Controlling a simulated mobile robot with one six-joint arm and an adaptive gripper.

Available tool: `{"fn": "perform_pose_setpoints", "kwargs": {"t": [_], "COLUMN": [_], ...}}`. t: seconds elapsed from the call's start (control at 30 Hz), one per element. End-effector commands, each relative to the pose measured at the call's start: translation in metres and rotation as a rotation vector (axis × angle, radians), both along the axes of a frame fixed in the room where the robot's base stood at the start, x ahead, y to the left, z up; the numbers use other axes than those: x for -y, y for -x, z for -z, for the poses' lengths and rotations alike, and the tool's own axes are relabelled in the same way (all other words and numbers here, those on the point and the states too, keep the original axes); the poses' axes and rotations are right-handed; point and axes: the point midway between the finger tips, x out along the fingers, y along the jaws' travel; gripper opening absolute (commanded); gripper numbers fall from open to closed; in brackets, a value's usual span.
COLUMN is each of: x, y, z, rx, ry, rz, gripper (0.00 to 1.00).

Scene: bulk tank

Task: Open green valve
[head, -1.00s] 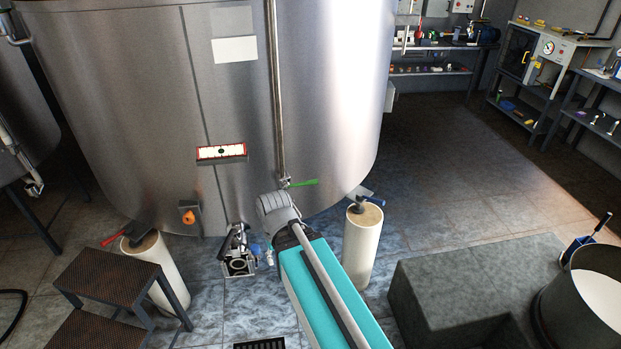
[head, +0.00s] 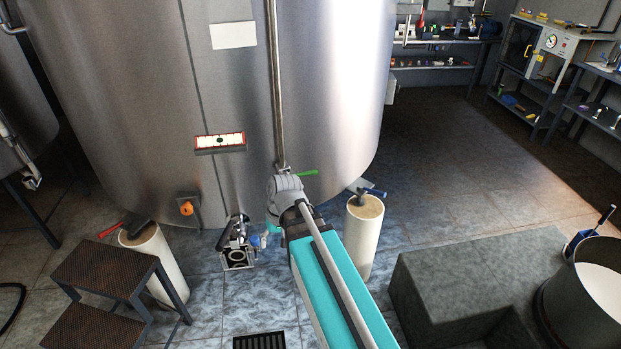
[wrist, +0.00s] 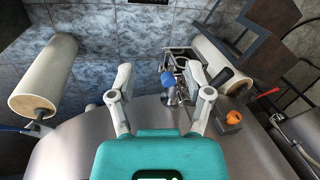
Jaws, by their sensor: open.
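The green valve handle (head: 305,173) is a small lever at the lower end of the thin vertical pipe on the front of the steel tank (head: 320,90). It points right, roughly level. The round wrist joint of my arm is just below it and close to it in the head view. My gripper (wrist: 160,80) is open and empty, fingers spread wide in the wrist view. In the head view only a little of its teal body shows beside the wrist joint. The green handle does not show in the wrist view.
A metal outlet fitting (head: 238,250) with a blue part stands below the tank; it shows beyond my fingers in the wrist view (wrist: 184,68). An orange knob (head: 186,208) is on the tank. Cream legs (head: 363,240) stand either side. Steps are left, a grey block right.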

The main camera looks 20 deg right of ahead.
Motion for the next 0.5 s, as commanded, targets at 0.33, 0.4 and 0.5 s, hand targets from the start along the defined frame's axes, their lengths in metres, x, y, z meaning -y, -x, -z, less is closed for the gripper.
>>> {"fn": "perform_pose_setpoints", "kwargs": {"t": [0.33, 0.4, 0.5], "x": [0.053, 0.068, 0.093], "y": [-0.069, -0.082, -0.098], "z": [0.028, 0.029, 0.029], "rx": [0.059, 0.08, 0.113], "ry": [-0.387, -0.466, -0.577], "rz": [0.195, 0.233, 0.282], "gripper": [0.65, 0.65, 0.65]}}
